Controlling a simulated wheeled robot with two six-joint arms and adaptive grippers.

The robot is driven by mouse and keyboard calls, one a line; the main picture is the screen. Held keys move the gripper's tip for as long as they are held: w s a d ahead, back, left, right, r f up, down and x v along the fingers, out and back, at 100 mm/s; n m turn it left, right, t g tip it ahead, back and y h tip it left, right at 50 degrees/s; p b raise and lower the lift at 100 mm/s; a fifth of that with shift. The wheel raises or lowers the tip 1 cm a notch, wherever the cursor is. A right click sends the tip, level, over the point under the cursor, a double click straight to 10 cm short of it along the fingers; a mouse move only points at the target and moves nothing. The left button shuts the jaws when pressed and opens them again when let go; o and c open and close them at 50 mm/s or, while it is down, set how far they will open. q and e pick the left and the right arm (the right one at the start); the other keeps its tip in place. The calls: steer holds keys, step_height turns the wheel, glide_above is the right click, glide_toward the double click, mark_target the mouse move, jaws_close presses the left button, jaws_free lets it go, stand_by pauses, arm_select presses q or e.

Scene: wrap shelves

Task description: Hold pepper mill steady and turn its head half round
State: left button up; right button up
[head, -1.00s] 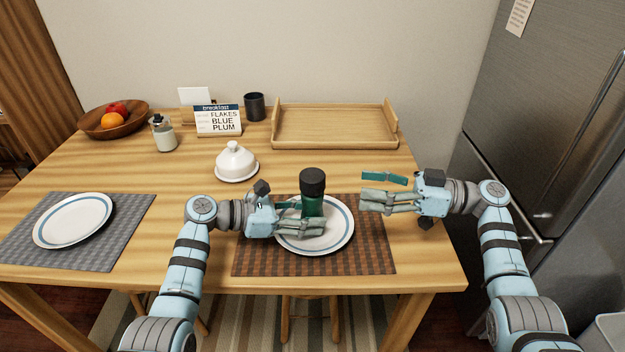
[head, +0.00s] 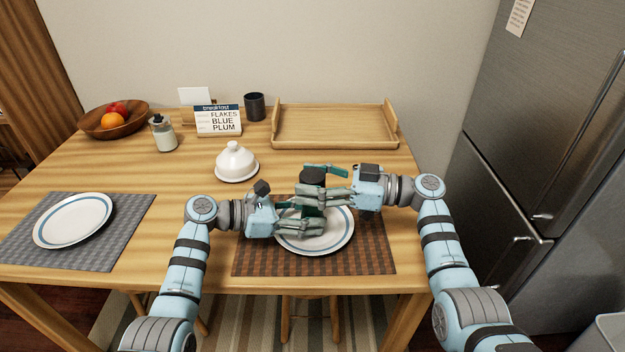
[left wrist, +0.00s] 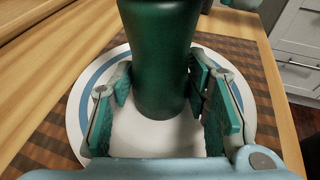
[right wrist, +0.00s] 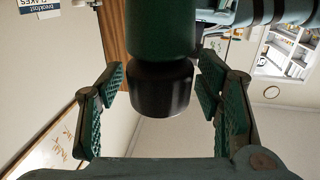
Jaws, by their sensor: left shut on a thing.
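The pepper mill has a dark green body (left wrist: 160,60) and a black head (head: 312,176). It stands upright on a white plate with a blue ring (head: 340,238). My left gripper (head: 308,222) is shut on the mill's body from the left, low above the plate. My right gripper (head: 310,186) comes in from the right, higher up, with its fingers on either side of the head. In the right wrist view the black head (right wrist: 160,90) is between its open fingers, with gaps on both sides. In the head view the fingers partly hide the mill.
A white domed dish (head: 236,160) stands behind the left gripper. A wooden tray (head: 335,140), a dark cup (head: 255,107), a breakfast sign (head: 218,120), a jar (head: 163,133) and a fruit bowl (head: 100,128) stand farther back. A fridge (head: 560,130) is at the right.

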steer(key=c, duration=1)
steer(key=shift+o, duration=0.2)
steer(key=shift+f+m+t, duration=0.1)
steer(key=shift+m+t, duration=0.2)
steer(key=shift+t, duration=0.1)
steer(key=shift+m+t+h, duration=0.5)
steer(key=shift+m+t, duration=0.3)
steer(key=shift+t, duration=0.4)
steer(key=shift+m+t+h, duration=1.5)
steer(key=shift+m+t, duration=0.4)
steer(key=shift+t, duration=0.7)
steer(key=o, duration=1.2)
